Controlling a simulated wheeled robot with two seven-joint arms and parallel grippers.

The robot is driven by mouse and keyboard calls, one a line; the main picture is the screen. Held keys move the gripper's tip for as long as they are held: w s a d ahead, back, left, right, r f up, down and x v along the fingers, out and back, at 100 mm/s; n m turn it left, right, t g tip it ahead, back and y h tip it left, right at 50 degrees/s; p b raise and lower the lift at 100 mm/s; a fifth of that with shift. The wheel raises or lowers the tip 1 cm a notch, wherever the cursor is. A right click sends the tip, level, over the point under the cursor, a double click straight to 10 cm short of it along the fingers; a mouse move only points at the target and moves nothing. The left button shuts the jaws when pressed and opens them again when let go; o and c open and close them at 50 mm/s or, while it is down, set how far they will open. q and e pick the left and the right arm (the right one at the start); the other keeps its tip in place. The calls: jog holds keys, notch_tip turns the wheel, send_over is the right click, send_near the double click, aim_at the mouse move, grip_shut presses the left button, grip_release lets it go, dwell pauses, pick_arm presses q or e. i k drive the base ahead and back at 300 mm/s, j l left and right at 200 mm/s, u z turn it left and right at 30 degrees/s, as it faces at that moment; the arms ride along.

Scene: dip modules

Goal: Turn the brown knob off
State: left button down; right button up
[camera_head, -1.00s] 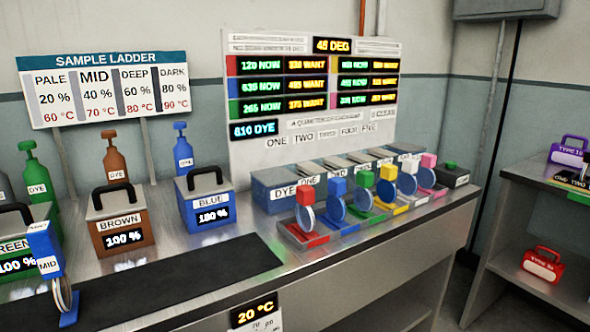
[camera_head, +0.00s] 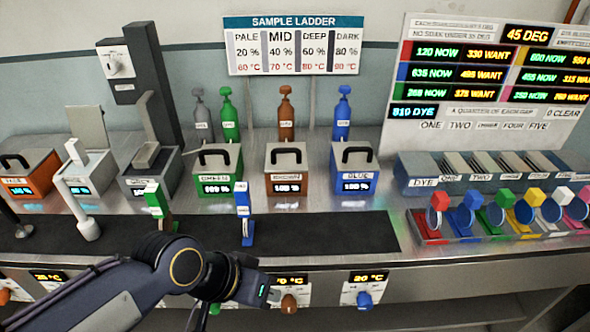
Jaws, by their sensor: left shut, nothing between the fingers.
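The brown knob (camera_head: 289,304) is on the front face of the counter, below the brown box (camera_head: 287,178). Its panel has an orange temperature display (camera_head: 291,279), whose left part is hidden by my gripper. My left gripper (camera_head: 272,294) reaches in from the lower left and is shut, with nothing held. Its tip is right beside the left side of the knob in the picture. Whether it touches the knob I cannot tell. My right gripper is out of view.
A blue knob (camera_head: 364,300) is to the right, and a green knob (camera_head: 214,308) shows under my left arm. A dark mat (camera_head: 330,236) covers the counter front, with a blue stand (camera_head: 244,215) and a green stand (camera_head: 158,207) on it. Dye trays (camera_head: 432,230) line the right.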

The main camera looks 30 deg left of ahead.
aim_at(289, 304)
jog(key=k+l+u, duration=0.1)
jog(key=u, duration=0.65)
jog(key=k+l+u, duration=0.1)
jog(key=k+u, duration=0.3)
jog(key=k+j+u, duration=0.1)
jog(key=k+u, duration=0.25)
jog(key=k, duration=0.25)
jog(key=k+j, duration=0.15)
jog(key=k, duration=0.4)
jog(key=i+l+u, duration=0.1)
jog(key=i, duration=0.9)
